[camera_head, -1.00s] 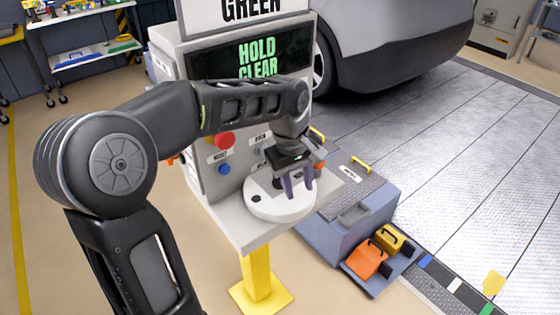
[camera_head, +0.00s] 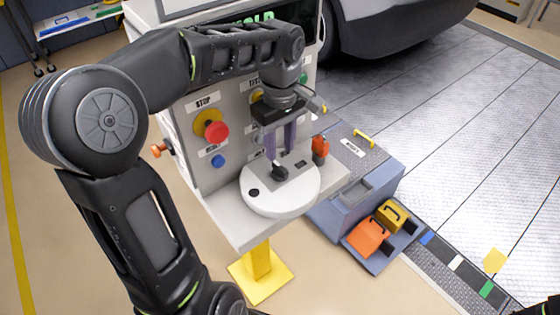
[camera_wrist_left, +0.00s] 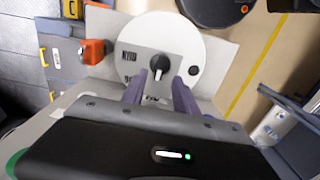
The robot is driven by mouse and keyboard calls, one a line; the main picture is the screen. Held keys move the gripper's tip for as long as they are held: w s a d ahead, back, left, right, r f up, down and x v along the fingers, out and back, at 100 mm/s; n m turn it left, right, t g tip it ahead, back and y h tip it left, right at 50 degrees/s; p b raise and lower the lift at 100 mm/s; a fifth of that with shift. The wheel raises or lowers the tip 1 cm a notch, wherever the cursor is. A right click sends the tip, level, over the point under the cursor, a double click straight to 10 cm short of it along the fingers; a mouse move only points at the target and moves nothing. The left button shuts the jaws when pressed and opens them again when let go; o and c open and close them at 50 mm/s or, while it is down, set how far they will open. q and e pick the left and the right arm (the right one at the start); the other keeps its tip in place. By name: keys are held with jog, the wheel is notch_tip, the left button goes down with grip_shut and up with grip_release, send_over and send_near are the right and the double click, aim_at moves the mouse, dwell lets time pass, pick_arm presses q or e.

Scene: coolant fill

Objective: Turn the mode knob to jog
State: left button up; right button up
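The mode knob (camera_head: 279,172) is a small black knob on a round white plate (camera_head: 262,205) on the console's shelf. It also shows in the left wrist view (camera_wrist_left: 159,66), with a white pointer line directed toward my gripper. Small labels beside it are too blurred to read surely. My left gripper (camera_head: 280,153) points down just above the knob. Its two purple fingers are apart, with nothing visible between them; in the left wrist view the fingertips (camera_wrist_left: 158,82) lie just short of the knob. My right gripper is not in view.
A red stop button (camera_head: 217,131) and a blue button (camera_head: 218,161) are on the console's front panel. An orange part (camera_head: 320,150) stands close right of the plate. A blue-grey box (camera_head: 345,212) and a yellow pedestal foot (camera_head: 262,278) are below.

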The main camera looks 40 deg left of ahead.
aim_at(280, 166)
pick_arm(q)
notch_tip(280, 166, down, 6)
jog(key=shift+f+p, duration=0.15)
jog(key=shift+p, duration=0.25)
grip_shut()
dwell(1.3)
